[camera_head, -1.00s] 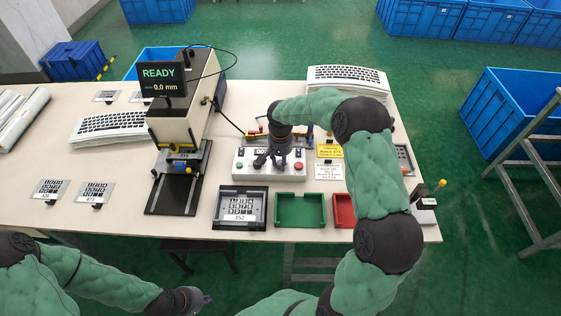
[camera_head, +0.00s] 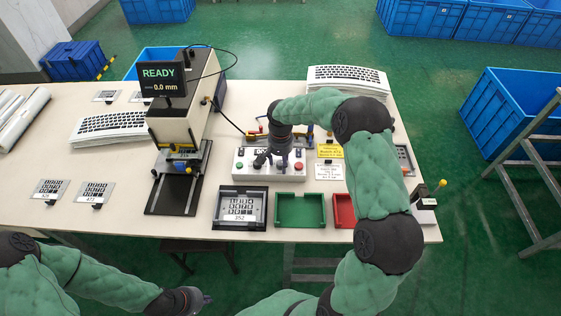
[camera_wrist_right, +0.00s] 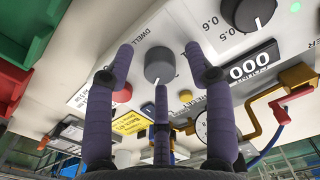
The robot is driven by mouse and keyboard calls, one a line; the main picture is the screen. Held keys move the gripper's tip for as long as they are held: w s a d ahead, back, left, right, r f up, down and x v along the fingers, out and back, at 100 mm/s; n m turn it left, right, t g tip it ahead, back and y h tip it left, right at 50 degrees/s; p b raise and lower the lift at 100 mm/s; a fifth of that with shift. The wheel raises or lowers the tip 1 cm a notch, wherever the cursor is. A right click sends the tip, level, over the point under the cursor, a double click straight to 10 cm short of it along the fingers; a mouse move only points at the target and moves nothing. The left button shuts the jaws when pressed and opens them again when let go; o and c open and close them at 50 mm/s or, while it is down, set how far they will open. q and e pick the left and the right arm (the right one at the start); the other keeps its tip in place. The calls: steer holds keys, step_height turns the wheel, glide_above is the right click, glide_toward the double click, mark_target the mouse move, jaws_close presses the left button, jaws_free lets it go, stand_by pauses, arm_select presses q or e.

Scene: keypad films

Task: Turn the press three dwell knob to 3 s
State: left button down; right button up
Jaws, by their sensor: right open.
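The grey knob beside the DWELL lettering (camera_wrist_right: 159,66) is on the white control box (camera_head: 242,176). Its pale pointer mark seems to face the bottom of the right wrist view; its time scale cannot be read. My right gripper (camera_head: 272,160) is over the box, with its fingers open. In the right wrist view two purple fingers stand left and right of the knob, apart from it, and a third finger is below it. In the head view the gripper hides the knob. My left gripper (camera_head: 196,300) is low in front of the table, away from the box; its fingers are unclear.
A second knob (camera_wrist_right: 254,13) with 0.5 and 0.6 marks and a 000 counter (camera_wrist_right: 250,68) are close to the right finger. A red button (camera_wrist_right: 122,93) is near the left finger. The press (camera_head: 180,120) stands left; green (camera_head: 300,222) and red trays lie in front.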

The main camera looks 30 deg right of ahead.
mark_target(280, 163)
step_height(280, 163, up, 12)
stand_by(0.5)
steer(key=shift+f, duration=0.1)
